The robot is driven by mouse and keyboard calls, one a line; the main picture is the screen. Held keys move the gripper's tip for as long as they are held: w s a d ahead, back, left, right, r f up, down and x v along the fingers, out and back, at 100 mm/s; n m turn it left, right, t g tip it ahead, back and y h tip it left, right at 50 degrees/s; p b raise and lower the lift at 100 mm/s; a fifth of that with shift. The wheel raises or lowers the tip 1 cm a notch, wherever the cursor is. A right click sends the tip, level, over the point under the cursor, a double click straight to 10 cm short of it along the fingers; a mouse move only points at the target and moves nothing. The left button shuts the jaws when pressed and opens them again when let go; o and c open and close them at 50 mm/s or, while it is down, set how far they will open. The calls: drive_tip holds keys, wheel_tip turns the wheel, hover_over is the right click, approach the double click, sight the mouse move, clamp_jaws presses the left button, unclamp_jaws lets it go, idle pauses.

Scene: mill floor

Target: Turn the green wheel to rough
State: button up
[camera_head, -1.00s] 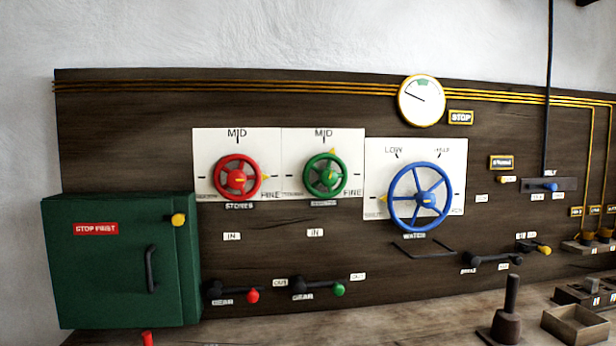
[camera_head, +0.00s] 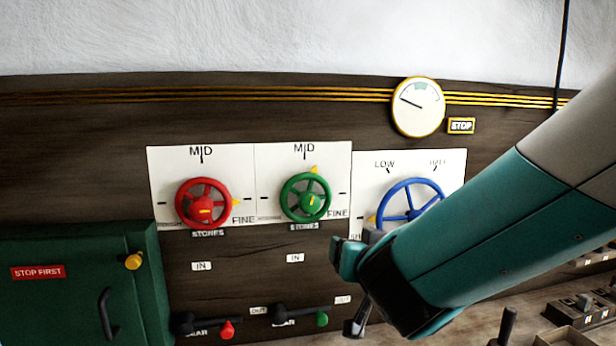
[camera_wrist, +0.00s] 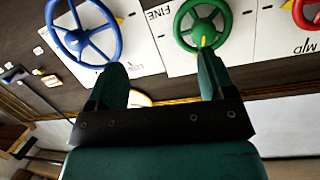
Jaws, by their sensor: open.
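The green wheel (camera_head: 305,197) is mounted on a white plate marked MID at the top and FINE at lower right; the lower-left label is too small to read. Its yellow pointer (camera_head: 314,169) is near the top, slightly right of the MID mark. My gripper (camera_head: 350,286) is open and empty, below and right of the green wheel in the head view. In the wrist view, the picture is upside down; the green wheel (camera_wrist: 203,27) shows just beyond one fingertip of my gripper (camera_wrist: 160,66). I see no contact.
A red wheel (camera_head: 203,203) is left of the green one, its pointer toward FINE. A blue wheel (camera_head: 408,200) is to the right, partly hidden by my arm. Below are a red-knobbed lever (camera_head: 227,330) and a green-knobbed lever (camera_head: 321,320). A green cabinet (camera_head: 70,260) stands at left.

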drive_tip(key=n+t+y+p, duration=0.1)
drive_tip(key=t+y, duration=0.1)
approach(312, 203)
drive_tip(key=p+x, duration=1)
drive_tip(key=x, duration=0.1)
drive_tip(key=shift+s, duration=0.1)
drive_tip(key=shift+p+x, duration=0.3)
drive_tip(key=shift+x, duration=0.45)
drive_tip(key=shift+f, duration=0.1)
drive_tip(key=c, duration=0.9)
